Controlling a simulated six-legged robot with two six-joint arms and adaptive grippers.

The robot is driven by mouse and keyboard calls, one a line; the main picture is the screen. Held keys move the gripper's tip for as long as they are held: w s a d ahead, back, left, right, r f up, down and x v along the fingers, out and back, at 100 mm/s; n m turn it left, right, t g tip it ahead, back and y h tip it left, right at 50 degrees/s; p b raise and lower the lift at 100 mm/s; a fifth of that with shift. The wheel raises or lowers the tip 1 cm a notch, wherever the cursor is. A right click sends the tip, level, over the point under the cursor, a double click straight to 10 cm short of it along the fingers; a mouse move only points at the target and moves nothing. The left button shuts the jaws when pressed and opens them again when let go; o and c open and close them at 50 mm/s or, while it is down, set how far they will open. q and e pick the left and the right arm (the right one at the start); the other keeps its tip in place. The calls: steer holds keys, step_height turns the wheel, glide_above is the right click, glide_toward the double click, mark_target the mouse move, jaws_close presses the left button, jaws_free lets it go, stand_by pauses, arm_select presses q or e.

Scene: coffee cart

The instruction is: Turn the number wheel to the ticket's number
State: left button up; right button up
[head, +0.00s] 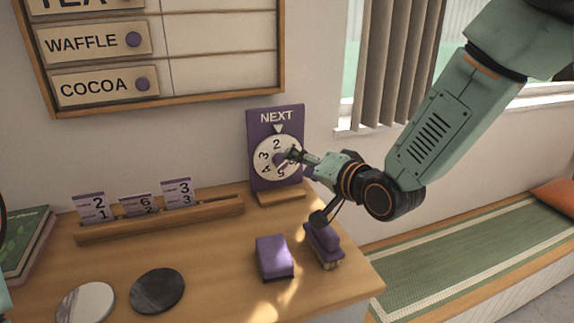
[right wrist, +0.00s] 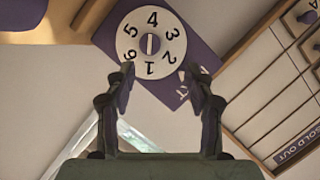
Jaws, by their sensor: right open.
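The number wheel (head: 270,166) is a round white dial on a purple NEXT board (head: 257,124) standing at the back of the counter. A white pointer sits above the dial, and the 2 is at or nearly at it. In the right wrist view the dial (right wrist: 133,55) shows 1 to 6 around a central grip bar. My right gripper (head: 294,156) is open in front of the dial; its two fingers (right wrist: 158,78) are apart, with nothing seen between them. Paper tickets (head: 92,207) with printed numbers stand in a wooden rack; which one counts is unclear.
The wooden ticket rack (head: 160,221) is left of the board. A purple block (head: 273,257) and a purple-topped brush (head: 324,243) stand below my right arm. Two round coasters, white (head: 86,303) and black (head: 157,291), lie in front. A menu board (head: 215,93) hangs behind.

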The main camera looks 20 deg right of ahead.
mark_target(284, 162)
steer(key=shift+n, duration=0.3)
steer(key=x, duration=0.2)
steer(key=f+x, duration=0.1)
steer(key=x, duration=0.2)
steer(key=d+b+x, duration=0.1)
steer(key=x, duration=0.1)
steer(key=shift+w+f, duration=0.15)
steer(key=shift+f, duration=0.1)
steer(key=shift+w+a, duration=0.2)
steer(key=shift+a, duration=0.05)
steer(key=shift+c, duration=0.3)
